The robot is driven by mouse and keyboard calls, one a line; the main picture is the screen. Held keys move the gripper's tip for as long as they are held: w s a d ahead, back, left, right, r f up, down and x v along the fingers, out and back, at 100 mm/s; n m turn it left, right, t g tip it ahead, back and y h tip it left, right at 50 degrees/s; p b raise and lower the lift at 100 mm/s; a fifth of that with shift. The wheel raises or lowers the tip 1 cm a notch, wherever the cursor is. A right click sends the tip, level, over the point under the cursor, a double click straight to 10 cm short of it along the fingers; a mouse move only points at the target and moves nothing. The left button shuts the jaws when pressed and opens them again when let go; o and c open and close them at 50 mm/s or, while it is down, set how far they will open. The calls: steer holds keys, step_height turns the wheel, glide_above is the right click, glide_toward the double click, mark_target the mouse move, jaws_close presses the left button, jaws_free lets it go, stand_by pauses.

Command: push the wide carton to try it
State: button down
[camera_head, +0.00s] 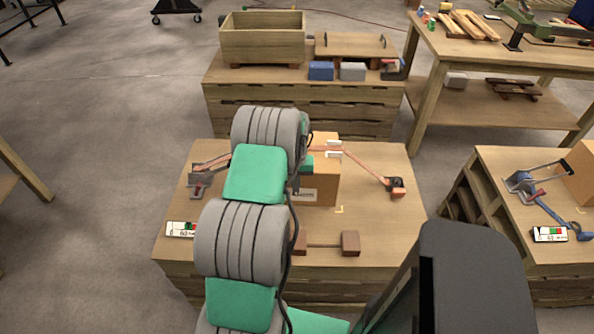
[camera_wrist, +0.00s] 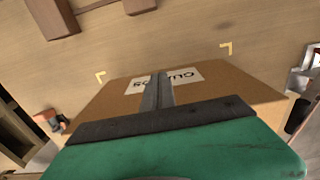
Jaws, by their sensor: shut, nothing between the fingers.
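The wide carton (camera_head: 323,180) is a brown cardboard box on the wooden table, partly hidden behind my arm in the head view. It has a white printed label low on its near face. In the wrist view the carton (camera_wrist: 225,88) lies just beyond my green gripper body. My gripper (camera_wrist: 157,80) is shut and empty, and its fingers overlap the carton and cover the middle of the label. I cannot tell whether they touch it. Yellow corner marks (camera_wrist: 226,49) show on the table beside the carton.
A clamp-like device (camera_head: 200,180) stands left of the carton and an orange-and-black one (camera_head: 395,187) right, with copper-coloured bars reaching inward. Two joined wooden blocks (camera_head: 350,243) lie in front. A printed card (camera_head: 181,229) lies at the left. The table's right front is mostly clear.

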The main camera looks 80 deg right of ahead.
steer(key=shift+w+d+f+b, duration=0.15)
steer(key=shift+d+b, duration=0.4)
steer(key=shift+d, duration=0.15)
stand_by(0.8)
steer(key=shift+w+d+r+b, duration=0.1)
steer(key=shift+d+r+b, duration=0.25)
steer(key=shift+d+r, duration=0.1)
stand_by(2.0)
steer(key=a+r+p, duration=0.3)
steer(key=r+p, duration=0.3)
steer(key=r, duration=0.3)
steer(key=shift+s+p, duration=0.3)
stand_by(0.5)
steer(key=shift+r, duration=0.1)
